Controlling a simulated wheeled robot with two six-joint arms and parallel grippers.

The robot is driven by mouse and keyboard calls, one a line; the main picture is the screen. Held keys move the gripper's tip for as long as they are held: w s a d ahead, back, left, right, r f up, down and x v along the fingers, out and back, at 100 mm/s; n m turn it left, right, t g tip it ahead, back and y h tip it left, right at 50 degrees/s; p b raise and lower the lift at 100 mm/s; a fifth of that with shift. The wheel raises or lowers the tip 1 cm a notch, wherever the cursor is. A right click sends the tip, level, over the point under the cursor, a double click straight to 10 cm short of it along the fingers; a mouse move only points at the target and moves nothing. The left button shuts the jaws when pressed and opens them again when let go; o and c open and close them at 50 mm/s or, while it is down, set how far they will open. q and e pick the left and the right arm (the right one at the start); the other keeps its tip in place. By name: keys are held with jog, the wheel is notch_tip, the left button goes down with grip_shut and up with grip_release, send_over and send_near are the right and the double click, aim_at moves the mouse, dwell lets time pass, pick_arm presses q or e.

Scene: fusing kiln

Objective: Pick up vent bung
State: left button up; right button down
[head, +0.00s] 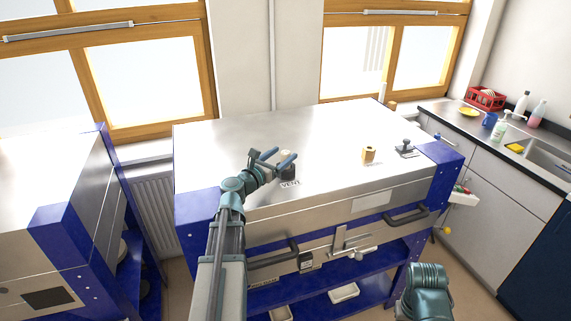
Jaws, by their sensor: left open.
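A small dark block with a paler top, seemingly the vent bung (288,171), stands on the kiln's metal lid just behind the printed label "VENT" (289,184). My left gripper (283,156) is open above the lid, reaching in from the left. Its fingers overlap the top of the dark block in this view, so I cannot tell whether they touch it. The block's upper part is partly hidden by the fingers. A teal part of my right arm shows at the bottom right, but its gripper is out of the picture.
A yellowish block (368,154) and a grey knobbed piece (405,148) stand on the lid to the right. Handles (407,215) and a latch (350,245) stick out in front. A sink counter (470,125) is at the right. The lid's left side is clear.

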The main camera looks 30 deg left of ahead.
pick_arm(q)
jog(key=w, duration=0.5)
jog(key=shift+w+d+f, duration=0.1)
jog(key=shift+d+f, duration=0.15)
jog(key=shift+d, duration=0.1)
grip_shut()
